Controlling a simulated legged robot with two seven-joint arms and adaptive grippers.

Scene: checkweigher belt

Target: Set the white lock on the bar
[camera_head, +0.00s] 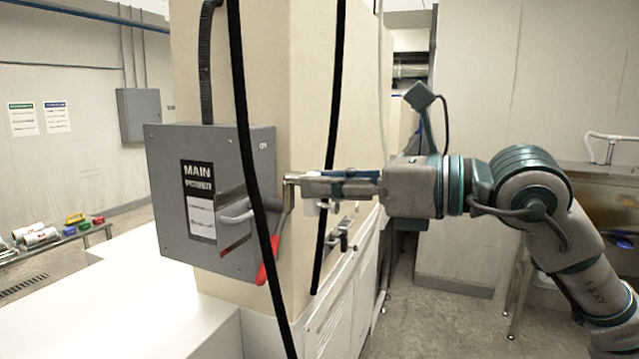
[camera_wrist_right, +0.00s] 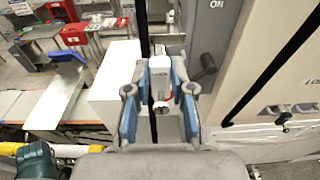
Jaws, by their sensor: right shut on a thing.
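My right gripper (camera_head: 310,187) reaches in from the right, just right of the grey MAIN POWER box (camera_head: 165,215). In the right wrist view, its blue-padded fingers (camera_wrist_right: 158,78) are shut on the white lock (camera_wrist_right: 162,72), which has a small red mark low on it. In the head view the gripper mostly hides the lock; a small silver piece shows at the fingertips beside the lever. The lever has a red handle (camera_head: 267,262) hanging down. A light grey bar-like loop (camera_head: 237,216) sticks out of the box's slot. I cannot tell whether the lock touches anything. My left gripper is out of view.
Black cables (camera_head: 335,130) hang in front of the box and the cream column (camera_head: 285,90). A latch (camera_head: 342,238) sticks out from the cabinet below my right gripper. A side table (camera_head: 55,243) at the far left holds several coloured items.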

